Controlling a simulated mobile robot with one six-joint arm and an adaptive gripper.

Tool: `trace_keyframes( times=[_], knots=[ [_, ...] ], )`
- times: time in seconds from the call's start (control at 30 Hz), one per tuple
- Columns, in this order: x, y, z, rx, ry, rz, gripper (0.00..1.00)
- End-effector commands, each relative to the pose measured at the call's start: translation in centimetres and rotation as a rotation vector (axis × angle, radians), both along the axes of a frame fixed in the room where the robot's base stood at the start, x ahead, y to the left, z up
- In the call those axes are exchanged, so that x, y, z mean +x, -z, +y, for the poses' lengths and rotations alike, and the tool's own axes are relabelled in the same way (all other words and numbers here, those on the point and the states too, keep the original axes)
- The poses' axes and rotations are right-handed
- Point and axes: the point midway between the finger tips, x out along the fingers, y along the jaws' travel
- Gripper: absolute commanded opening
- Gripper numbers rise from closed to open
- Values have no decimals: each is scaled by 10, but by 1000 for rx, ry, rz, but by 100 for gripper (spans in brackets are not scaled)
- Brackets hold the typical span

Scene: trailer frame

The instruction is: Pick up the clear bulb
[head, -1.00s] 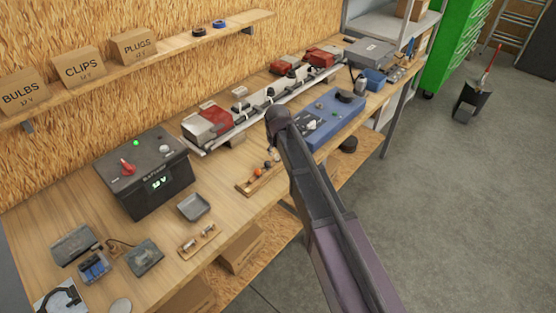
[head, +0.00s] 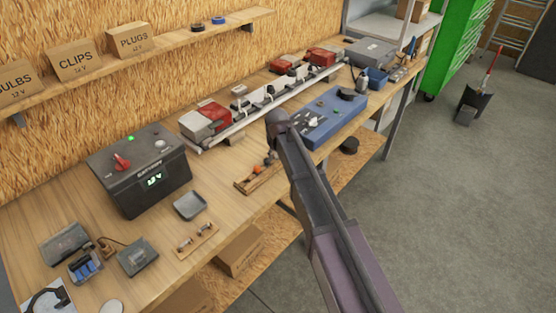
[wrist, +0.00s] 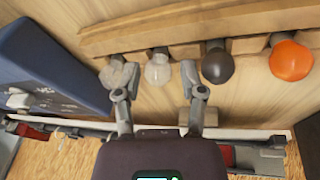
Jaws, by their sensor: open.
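In the wrist view, a row of bulbs sits along a wooden rack (wrist: 190,28). A clear, whitish bulb (wrist: 158,69) lies between and just beyond the fingertips of my gripper (wrist: 158,92). Another pale, see-through bulb (wrist: 117,73) is beside it, close to the left finger and partly covered by it. A dark bulb (wrist: 217,66) and an orange bulb (wrist: 290,61) are further right.
A blue box (head: 335,118) stands close to the rack; it is at the left in the wrist view (wrist: 45,70). A light bar (head: 208,121), black battery box (head: 140,170), grey tray (head: 189,205) and small holder (head: 198,239) are on the bench.

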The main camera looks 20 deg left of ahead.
Motion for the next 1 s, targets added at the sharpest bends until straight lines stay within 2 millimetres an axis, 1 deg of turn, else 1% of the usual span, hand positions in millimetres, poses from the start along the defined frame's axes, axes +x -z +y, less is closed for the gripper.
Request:
trace_keyframes(
  times=[0.07, 0.67, 0.7, 0.8, 1.0],
  knots=[
    [1, 3, 0, 0, 0, 0, 52],
    [1, 2, 0, 0, 0, 0, 52],
    [1, 2, 0, 0, 0, 0, 40],
    [1, 2, 0, 0, 0, 0, 15],
    [1, 2, 1, 0, 0, 0, 14]
  ],
)
